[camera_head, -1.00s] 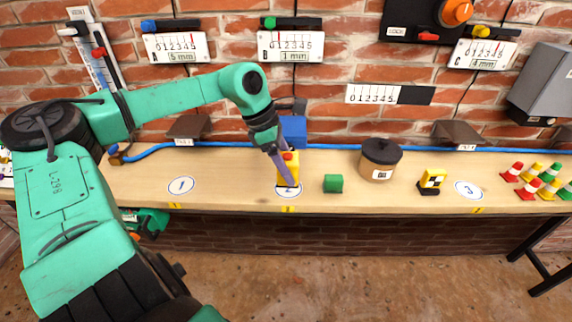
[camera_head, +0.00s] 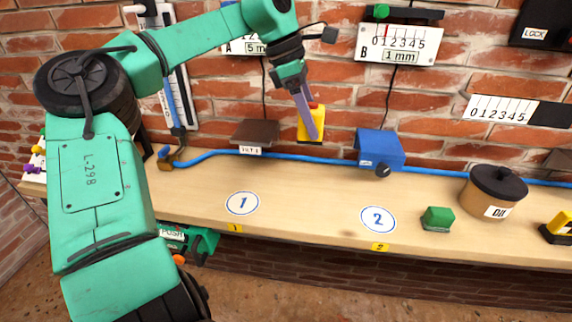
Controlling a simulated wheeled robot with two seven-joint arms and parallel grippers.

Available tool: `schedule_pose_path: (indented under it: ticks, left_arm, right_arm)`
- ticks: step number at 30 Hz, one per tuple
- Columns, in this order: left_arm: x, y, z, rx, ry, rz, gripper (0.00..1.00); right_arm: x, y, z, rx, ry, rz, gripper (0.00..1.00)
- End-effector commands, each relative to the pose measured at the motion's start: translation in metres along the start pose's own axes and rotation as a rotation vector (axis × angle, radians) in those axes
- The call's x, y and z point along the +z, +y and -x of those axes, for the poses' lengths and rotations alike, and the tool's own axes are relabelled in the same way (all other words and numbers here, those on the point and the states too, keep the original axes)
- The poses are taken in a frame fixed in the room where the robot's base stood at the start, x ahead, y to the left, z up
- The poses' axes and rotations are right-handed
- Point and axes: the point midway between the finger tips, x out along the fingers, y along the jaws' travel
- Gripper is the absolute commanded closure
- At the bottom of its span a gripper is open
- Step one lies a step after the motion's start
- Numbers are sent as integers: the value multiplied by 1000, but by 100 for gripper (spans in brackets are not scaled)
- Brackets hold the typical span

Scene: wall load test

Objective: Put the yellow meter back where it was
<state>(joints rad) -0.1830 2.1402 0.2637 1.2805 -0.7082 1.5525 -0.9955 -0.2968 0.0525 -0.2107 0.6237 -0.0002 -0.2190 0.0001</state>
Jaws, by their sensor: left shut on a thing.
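My right gripper is not in view.
A blue box (camera_head: 380,148) stands at the back behind mark 2. A blue hose (camera_head: 300,157) runs along the bench's back. A green block (camera_head: 437,217), a dark-lidded pot (camera_head: 492,194) and a yellow-black piece (camera_head: 558,228) stand to the right. The bench around mark 1 is clear.

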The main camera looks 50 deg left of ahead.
Motion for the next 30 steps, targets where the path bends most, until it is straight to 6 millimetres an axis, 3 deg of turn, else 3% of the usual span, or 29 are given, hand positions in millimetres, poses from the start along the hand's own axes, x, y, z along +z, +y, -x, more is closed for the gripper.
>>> schedule_pose_path:
  ticks: [4, 9, 15, 21, 25, 30]
  left_arm:
    - [-8, -2, -23, -6, -6, -7, 100]
    - [-29, -2, -75, -7, -6, -5, 100]
    - [-51, -1, -128, -5, -5, -5, 100]
    - [-63, -1, -156, -4, -4, -5, 100]
    - [-73, -1, -179, -4, -2, -4, 100]
    - [-74, 0, -182, 1, -4, -5, 100]
  right_arm:
    - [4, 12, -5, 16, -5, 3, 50]
    - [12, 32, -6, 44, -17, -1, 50]
    - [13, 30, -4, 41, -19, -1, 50]
    - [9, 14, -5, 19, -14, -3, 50]
    - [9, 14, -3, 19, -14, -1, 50]
    - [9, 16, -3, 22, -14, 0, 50]
